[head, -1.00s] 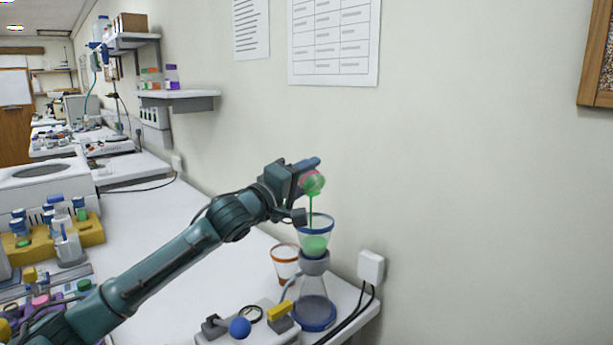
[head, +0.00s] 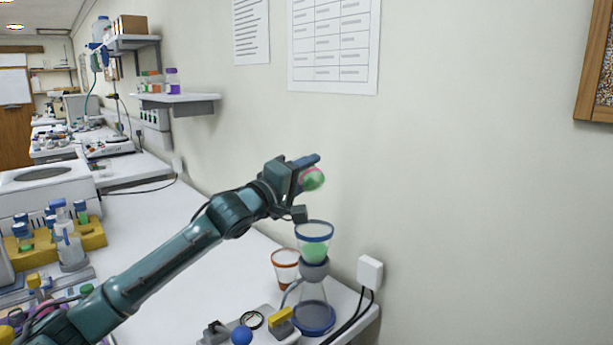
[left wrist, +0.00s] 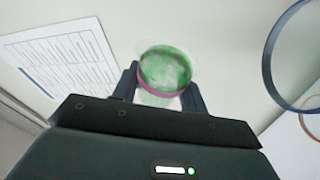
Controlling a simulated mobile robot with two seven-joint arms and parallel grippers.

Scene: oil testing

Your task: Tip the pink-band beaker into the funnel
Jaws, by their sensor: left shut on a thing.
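My left gripper (head: 308,184) is shut on the pink-band beaker (head: 313,179) and holds it tipped above the funnel. In the left wrist view the beaker (left wrist: 165,70) sits between the two fingers, with green on its inside and a pink band round it. The clear funnel (head: 314,248) has a blue rim and holds some green liquid. It stands on a conical flask (head: 315,300) with a blue base. The funnel's blue rim (left wrist: 268,62) also shows at the right of the left wrist view. No green stream shows under the beaker. My right gripper is out of view.
An orange-rimmed cup (head: 285,265) stands just left of the flask. A device with a blue knob (head: 242,335) and a yellow part is in front. A wall socket (head: 370,271) with black cables is to the right. A yellow rack (head: 92,237) stands far left.

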